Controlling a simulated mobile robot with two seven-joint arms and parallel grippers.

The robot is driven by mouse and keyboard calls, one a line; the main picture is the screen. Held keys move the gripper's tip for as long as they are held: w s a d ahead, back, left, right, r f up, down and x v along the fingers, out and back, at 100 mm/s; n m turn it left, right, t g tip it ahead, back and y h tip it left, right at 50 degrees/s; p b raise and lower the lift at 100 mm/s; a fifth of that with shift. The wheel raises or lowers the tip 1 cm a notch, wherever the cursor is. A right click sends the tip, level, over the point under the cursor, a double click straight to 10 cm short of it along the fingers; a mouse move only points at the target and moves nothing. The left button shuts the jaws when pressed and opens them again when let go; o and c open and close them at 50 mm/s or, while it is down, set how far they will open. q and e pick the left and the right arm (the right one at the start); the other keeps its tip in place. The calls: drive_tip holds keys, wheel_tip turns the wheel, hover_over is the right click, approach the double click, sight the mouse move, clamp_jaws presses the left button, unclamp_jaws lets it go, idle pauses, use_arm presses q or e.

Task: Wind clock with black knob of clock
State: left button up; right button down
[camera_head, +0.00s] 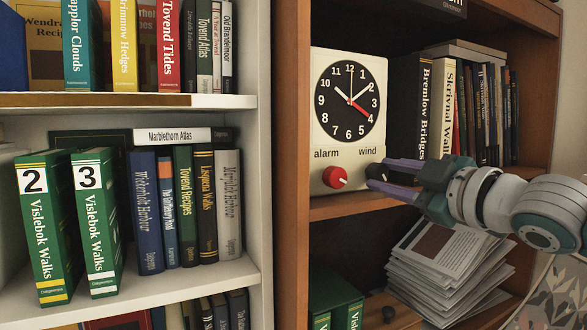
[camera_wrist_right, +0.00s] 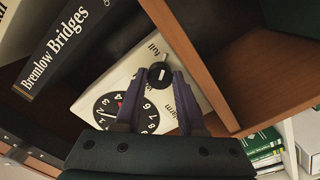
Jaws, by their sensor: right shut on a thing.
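The white clock (camera_head: 322,115) stands on a wooden shelf, with a black dial and a red hand. Below the dial are the words "alarm" and "wind". The red alarm knob (camera_head: 336,177) is at its lower left. The black knob (camera_head: 376,172) is at its lower right, under "wind". My right gripper (camera_head: 379,174) comes from the right and its purple fingers are shut on the black knob. In the right wrist view the black knob (camera_wrist_right: 160,75), with a white mark, sits between the fingertips, and the clock (camera_wrist_right: 192,75) is behind it. My left gripper is not in view.
Dark and white books (camera_head: 423,105) stand right of the clock on the same shelf. A stack of papers (camera_head: 440,262) lies on the shelf below, under my right arm. A white bookcase with several books (camera_head: 215,205) is at the left.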

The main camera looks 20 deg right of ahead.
drive_tip(key=shift+f+m+p, duration=0.1)
drive_tip(key=shift+m+p, duration=0.25)
drive_tip(key=shift+m, duration=1.35)
drive_tip(key=c, duration=0.5)
unclamp_jaws()
